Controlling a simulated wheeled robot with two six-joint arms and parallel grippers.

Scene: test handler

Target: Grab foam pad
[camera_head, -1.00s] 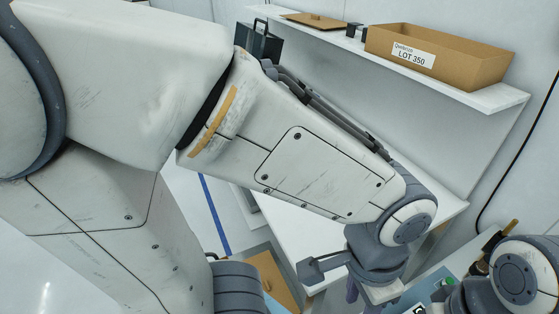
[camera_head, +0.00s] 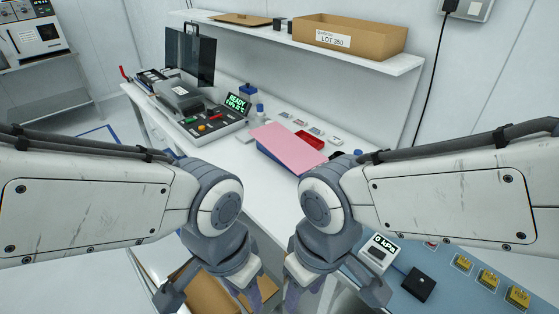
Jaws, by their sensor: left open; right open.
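A flat pink sheet, which looks like the foam pad (camera_head: 288,146), lies on the white bench right of centre. A blue edge shows beneath it, and it sits beside a small red tray (camera_head: 309,140). My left gripper (camera_head: 257,294) hangs low at the bottom centre, in front of the bench, open and well apart from the pad. My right gripper (camera_head: 302,296) hangs just to its right, also open and apart from the pad. The fingertips of both are partly cut off by the lower picture edge.
A machine with a green READY display (camera_head: 237,103) stands on the bench left of the pad. A shelf above holds a cardboard box (camera_head: 349,39) marked LOT 350. A blue work surface (camera_head: 447,281) with a gauge and yellow blocks lies at lower right. Open cardboard (camera_head: 208,296) lies below the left gripper.

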